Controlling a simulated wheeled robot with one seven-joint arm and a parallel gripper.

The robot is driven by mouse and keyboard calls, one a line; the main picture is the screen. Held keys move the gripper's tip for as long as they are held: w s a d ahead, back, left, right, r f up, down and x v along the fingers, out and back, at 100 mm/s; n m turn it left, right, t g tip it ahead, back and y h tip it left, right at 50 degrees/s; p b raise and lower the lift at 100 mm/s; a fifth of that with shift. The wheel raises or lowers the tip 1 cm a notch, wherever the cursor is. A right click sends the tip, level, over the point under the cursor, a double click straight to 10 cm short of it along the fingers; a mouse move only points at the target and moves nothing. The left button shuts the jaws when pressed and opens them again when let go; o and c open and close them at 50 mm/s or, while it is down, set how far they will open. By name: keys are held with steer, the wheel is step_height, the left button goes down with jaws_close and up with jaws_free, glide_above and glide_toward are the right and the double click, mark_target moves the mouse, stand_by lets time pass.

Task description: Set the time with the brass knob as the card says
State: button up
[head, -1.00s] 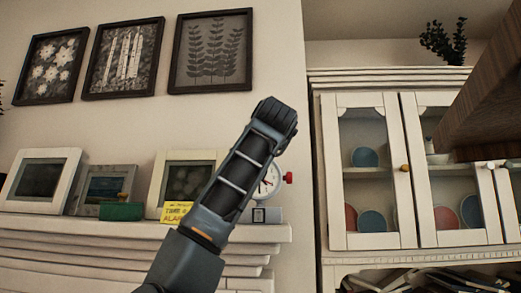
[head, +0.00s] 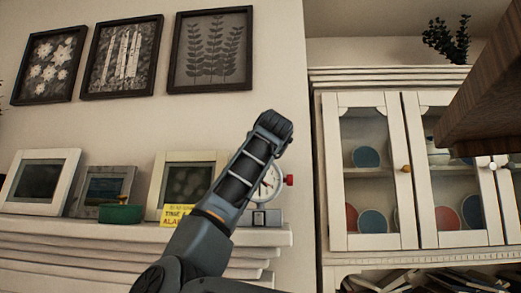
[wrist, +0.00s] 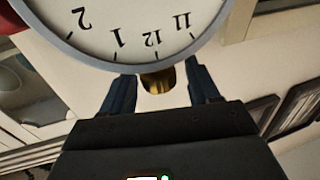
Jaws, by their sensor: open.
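The clock (head: 269,187) has a white round face and stands on the mantel, partly hidden by my arm in the head view. Its dial (wrist: 135,22) shows upside down in the wrist view, with 2, 1, 12 and 11 readable; no hands show there. The brass knob (wrist: 158,80) is by the rim near the 12. My gripper (wrist: 157,72) is open, with one finger on each side of the knob and visible gaps between. A red knob (head: 290,180) sticks out at the clock's right side. The yellow card (head: 175,215) is left of the clock, its writing partly covered.
A grey block (head: 268,219) sits below the clock. A glass-door cabinet (head: 408,180) is to the right, and a wooden board (head: 490,110) juts in at upper right.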

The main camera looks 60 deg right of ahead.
steer(key=shift+c, duration=0.3)
steer(key=c, duration=0.9)
steer(key=shift+r+m+g+p, duration=0.1)
steer(key=shift+m+g+p, duration=0.2)
steer(key=shift+g+p, duration=0.15)
steer(key=m+g+h+p, duration=0.1)
steer(key=g+p, duration=0.1)
steer(key=shift+w+r+m+g+h+p, duration=0.1)
steer(key=shift+m+g+h+p, duration=0.15)
steer(key=shift+m+h+p, duration=0.15)
steer(key=m+g+h+p, duration=0.1)
steer(key=m+g+p, duration=0.1)
steer(key=g, duration=0.2)
steer(key=shift+m, duration=0.3)
steer(key=m+g, duration=0.2)
steer(key=g, duration=0.2)
steer(key=shift+m+p, duration=0.3)
steer(key=shift+f+m+g+y, duration=0.1)
steer(key=shift+m+g+y, duration=0.15)
steer(key=shift+m+g, duration=1)
steer(key=shift+f+m+g+y, duration=0.1)
steer(key=shift+m+g+y, duration=0.15)
steer(key=shift+m+g, duration=1)
steer(key=shift+n+g, duration=0.3)
steer(key=shift+g, duration=0.5)
